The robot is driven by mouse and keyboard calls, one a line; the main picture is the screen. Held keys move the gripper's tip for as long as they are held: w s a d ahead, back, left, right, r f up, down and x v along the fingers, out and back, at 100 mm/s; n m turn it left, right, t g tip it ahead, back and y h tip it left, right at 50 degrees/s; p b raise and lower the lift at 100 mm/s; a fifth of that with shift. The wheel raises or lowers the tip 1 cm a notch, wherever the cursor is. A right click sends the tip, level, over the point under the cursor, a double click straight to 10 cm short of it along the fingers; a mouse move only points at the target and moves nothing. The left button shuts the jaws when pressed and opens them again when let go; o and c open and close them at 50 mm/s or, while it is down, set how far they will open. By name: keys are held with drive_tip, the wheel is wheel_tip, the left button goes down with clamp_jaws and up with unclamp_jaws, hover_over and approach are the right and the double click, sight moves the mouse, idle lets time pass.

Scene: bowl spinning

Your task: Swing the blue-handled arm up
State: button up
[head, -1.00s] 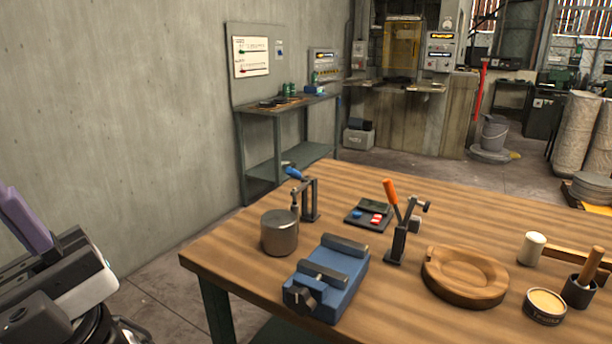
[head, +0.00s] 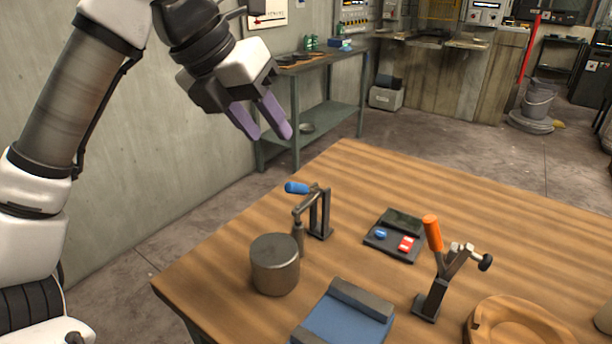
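The blue-handled arm (head: 297,188) is part of a dark metal clamp (head: 318,212) standing at the table's back left. Its blue handle points left, roughly level, and a spindle hangs down from the arm behind a grey metal cylinder (head: 275,265). Whether the spindle touches the cylinder is unclear. My gripper (head: 271,136) is in the air above and left of the blue handle in the picture, apart from it. Its two purple fingers are spread with nothing between them, pointing down and to the right.
An orange-handled clamp (head: 432,268) stands to the right, its handle up. Between the clamps lies a dark panel (head: 404,223) with blue and red buttons. A blue vise (head: 345,318) is in front, and a wooden dish (head: 515,325) at right. A shelf bench (head: 320,120) stands behind.

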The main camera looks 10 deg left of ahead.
sight(289, 183)
drive_tip(key=shift+n+y, duration=0.3)
drive_tip(key=shift+y, duration=0.2)
drive_tip(key=x, duration=0.9)
drive_tip(key=a+p+x, duration=0.1)
drive_tip(key=x, duration=0.4)
drive_tip(key=shift+s+a+f, duration=0.15)
drive_tip(key=shift+s+f, duration=0.05)
clamp_jaws()
